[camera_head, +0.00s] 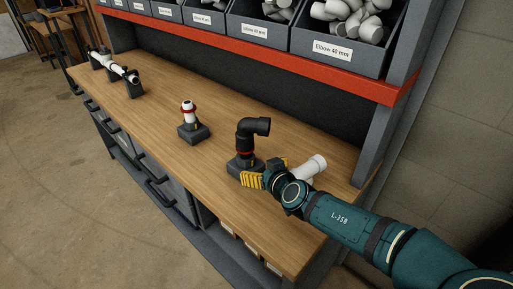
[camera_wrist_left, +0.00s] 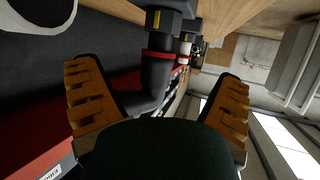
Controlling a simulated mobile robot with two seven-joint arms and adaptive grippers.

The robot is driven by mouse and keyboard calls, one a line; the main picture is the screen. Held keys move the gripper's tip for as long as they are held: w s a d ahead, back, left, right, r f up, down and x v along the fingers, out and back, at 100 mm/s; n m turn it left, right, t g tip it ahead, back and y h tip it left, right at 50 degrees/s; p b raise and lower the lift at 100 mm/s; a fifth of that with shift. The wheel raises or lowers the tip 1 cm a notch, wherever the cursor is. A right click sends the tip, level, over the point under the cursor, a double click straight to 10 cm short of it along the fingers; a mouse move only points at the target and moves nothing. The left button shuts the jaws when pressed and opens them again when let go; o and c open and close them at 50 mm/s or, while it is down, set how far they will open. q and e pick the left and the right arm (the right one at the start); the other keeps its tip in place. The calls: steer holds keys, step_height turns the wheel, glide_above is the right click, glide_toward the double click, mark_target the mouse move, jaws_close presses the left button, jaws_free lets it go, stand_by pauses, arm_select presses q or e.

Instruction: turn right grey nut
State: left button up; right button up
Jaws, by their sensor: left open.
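My left gripper (camera_head: 263,175) is open beside a black elbow pipe (camera_head: 246,139) standing upright in a dark holder (camera_head: 236,166). In the left wrist view, the open fingers (camera_wrist_left: 159,72) lie either side of the elbow pipe (camera_wrist_left: 156,82), which has a red ring (camera_wrist_left: 160,55). A dark angular block (camera_wrist_left: 160,22) with a yellow mark shows beyond the ring. I cannot tell whether it is a nut or the holder. No nut is clearly grey. A horizontal white pipe assembly (camera_head: 115,66) with dark end pieces lies at the far left; its nuts are too small to tell. My right gripper is not in view.
A white pipe fitting (camera_head: 310,167) stands close beside my left gripper. A white fitting with a red ring (camera_head: 188,112) stands in a holder mid-bench. Grey bins (camera_head: 334,50) of elbows sit on a red-edged shelf above. The wooden bench (camera_head: 155,88) is clear between holders.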

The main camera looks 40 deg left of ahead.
mark_target(248, 157)
arm_select(q)
steer(key=b+x, duration=0.2)
steer(key=x, duration=1.1)
steer(key=shift+a, duration=0.35)
steer(key=c, duration=1.2)
